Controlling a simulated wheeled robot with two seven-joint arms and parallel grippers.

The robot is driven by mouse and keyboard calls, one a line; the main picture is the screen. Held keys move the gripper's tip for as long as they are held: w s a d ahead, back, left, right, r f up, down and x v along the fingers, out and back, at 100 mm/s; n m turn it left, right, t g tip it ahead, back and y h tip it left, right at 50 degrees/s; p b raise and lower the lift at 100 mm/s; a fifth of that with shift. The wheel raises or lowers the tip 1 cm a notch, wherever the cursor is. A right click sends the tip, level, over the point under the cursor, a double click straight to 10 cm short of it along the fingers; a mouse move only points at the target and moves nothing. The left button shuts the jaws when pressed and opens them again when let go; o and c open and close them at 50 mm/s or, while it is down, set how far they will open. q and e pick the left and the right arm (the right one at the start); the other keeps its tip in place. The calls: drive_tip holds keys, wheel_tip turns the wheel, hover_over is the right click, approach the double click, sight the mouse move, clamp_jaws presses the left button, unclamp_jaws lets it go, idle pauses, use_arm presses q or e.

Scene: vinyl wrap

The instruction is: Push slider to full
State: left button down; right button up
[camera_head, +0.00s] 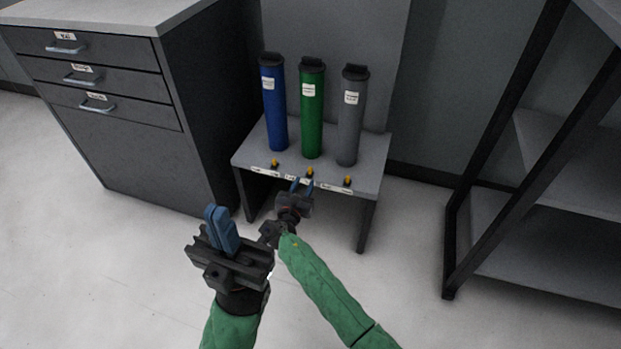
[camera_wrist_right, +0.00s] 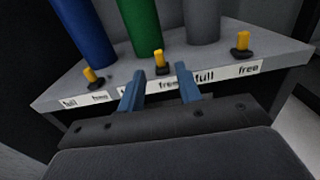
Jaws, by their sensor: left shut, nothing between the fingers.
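Three yellow-topped sliders stand along the front of a small grey table: left (camera_head: 274,164), middle (camera_head: 310,172) and right (camera_head: 347,180). Labels reading "full" on the left and "free" on the right run along the table edge. In the right wrist view the left (camera_wrist_right: 90,75), middle (camera_wrist_right: 158,58) and right (camera_wrist_right: 242,42) sliders stand near their "free" ends. My right gripper (camera_wrist_right: 160,70) is open, its blue fingers on either side of the middle slider in the picture; whether it lies between the tips is unclear. My left gripper (camera_head: 222,228) is shut and empty, away from the table.
Blue (camera_head: 273,105), green (camera_head: 311,110) and grey (camera_head: 352,115) tubes stand upright behind the sliders on the table (camera_head: 375,165). A dark drawer cabinet (camera_head: 130,150) stands left, and a black-framed shelf (camera_head: 560,260) right. Open floor lies in front.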

sight(309, 171)
drive_tip(key=shift+b+x, duration=0.65)
drive_tip(key=shift+x, duration=3.25)
drive_tip(key=shift+a, duration=0.1)
clamp_jaws()
